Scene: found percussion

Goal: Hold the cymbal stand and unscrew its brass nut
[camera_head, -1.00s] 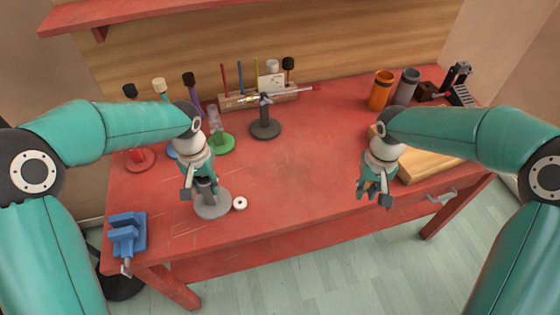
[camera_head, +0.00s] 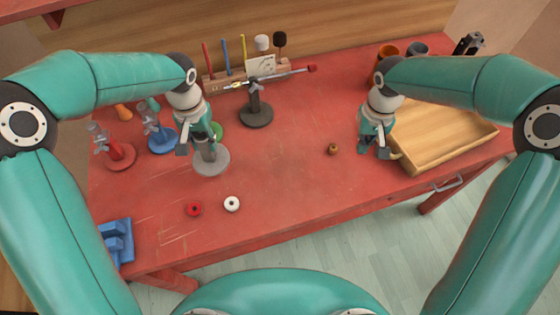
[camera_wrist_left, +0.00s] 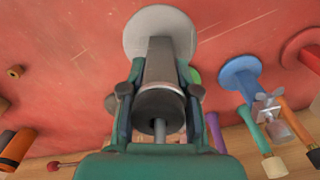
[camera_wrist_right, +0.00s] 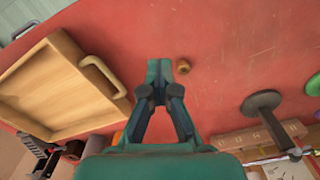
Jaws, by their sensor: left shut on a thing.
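The cymbal stand has a round grey base (camera_head: 211,161) and stands upright on the red table. My left gripper (camera_head: 199,142) is shut around its grey post, which also shows in the left wrist view (camera_wrist_left: 160,65). A thin bare rod (camera_wrist_left: 159,130) sticks out of the post's dark top. A small brown-gold piece that looks like the brass nut (camera_head: 333,149) lies on the table, apart from the stand. It shows beside the fingertips in the right wrist view (camera_wrist_right: 183,68). My right gripper (camera_head: 372,148) is empty above the table to its right, its fingertips together.
A red ring (camera_head: 194,209) and a white ring (camera_head: 232,204) lie in front of the stand. A blue vise (camera_head: 117,243) is at front left. A wooden tray (camera_head: 440,160) is right of my right gripper. A dark stand (camera_head: 256,117) stands behind. The middle is clear.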

